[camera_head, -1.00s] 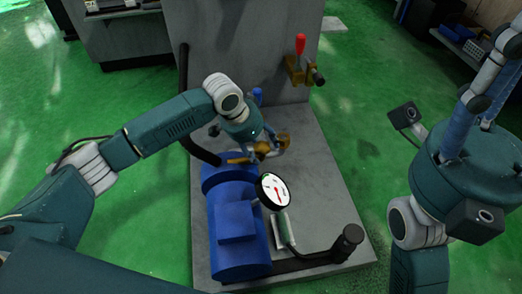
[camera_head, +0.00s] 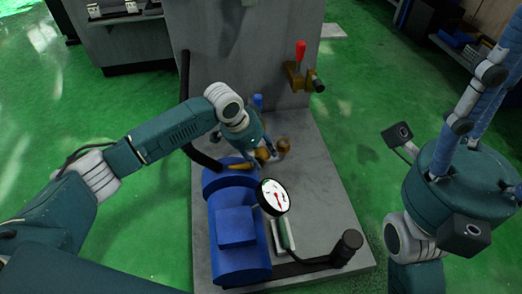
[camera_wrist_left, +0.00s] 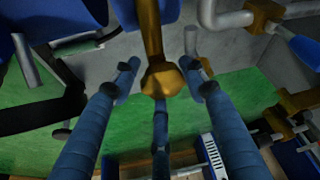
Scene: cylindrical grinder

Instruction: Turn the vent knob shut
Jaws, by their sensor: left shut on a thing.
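The vent knob looks to be the brass knob (camera_wrist_left: 160,79) in the left wrist view, on a brass stem that runs up out of the top of the picture. Blue fingers of my left gripper (camera_wrist_left: 160,95) reach in around it from below, and the gripper is shut on it. In the head view my left gripper (camera_head: 265,150) is above the far end of the blue motor, beside brass fittings; my wrist and fingers hide much of the knob there.
The blue motor (camera_head: 235,232) stands on a grey base plate (camera_head: 325,190). A round gauge (camera_head: 272,197) and a black post (camera_head: 346,246) are in front. A red-handled valve (camera_head: 300,52) sits on the upright grey panel at the back. Green floor lies to the right.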

